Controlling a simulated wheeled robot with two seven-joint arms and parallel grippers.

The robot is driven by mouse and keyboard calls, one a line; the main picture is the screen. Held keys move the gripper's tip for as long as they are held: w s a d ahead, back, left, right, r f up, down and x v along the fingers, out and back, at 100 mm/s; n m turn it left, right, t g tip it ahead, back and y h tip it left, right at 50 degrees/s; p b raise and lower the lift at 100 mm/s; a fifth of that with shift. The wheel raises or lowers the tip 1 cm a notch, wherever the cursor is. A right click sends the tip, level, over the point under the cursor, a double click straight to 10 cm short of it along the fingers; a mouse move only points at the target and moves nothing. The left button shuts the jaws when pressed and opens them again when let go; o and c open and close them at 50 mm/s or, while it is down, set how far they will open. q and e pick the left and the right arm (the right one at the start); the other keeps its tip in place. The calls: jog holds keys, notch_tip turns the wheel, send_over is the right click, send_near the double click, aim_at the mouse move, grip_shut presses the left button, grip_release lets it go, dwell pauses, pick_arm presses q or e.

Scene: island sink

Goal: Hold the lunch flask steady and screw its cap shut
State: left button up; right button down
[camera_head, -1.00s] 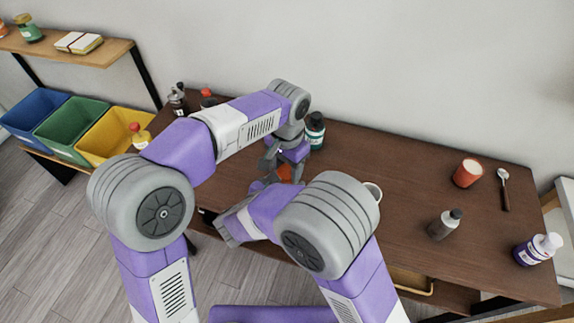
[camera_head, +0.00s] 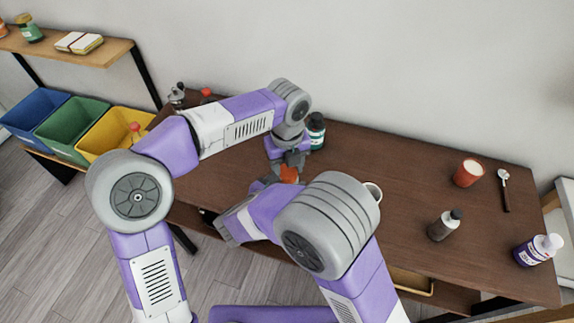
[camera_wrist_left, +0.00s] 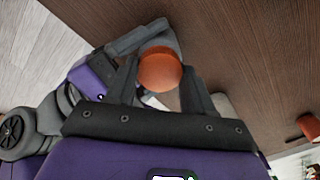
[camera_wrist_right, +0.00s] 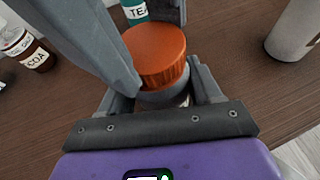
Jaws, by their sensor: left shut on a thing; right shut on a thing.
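The flask's orange cap (camera_head: 289,174) shows in the head view near the table's front edge. It also shows in the left wrist view (camera_wrist_left: 160,72) and the right wrist view (camera_wrist_right: 157,50). The flask's grey body (camera_wrist_right: 165,97) shows just under the cap; its lower part is hidden. My right gripper (camera_wrist_right: 165,90) is shut on the body from the side; in the head view my right forearm hides most of it. My left gripper (camera_head: 288,160) points down from above and is shut on the cap, with a finger on either side in the left wrist view.
A dark teal bottle (camera_head: 316,133) stands just behind the flask, and a pale cup (camera_head: 373,191) to its right. Bins (camera_head: 75,130) stand at left.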

pick_arm(q)
jog(key=m, duration=1.2)
jog(key=shift+d+f, duration=0.1)
jog(key=shift+f, duration=0.05)
jog(key=shift+m, duration=1.1)
jog(key=o, duration=1)
jog(key=shift+r, duration=0.2)
jog(key=shift+r, duration=2.2)
jog(key=shift+c, duration=0.4)
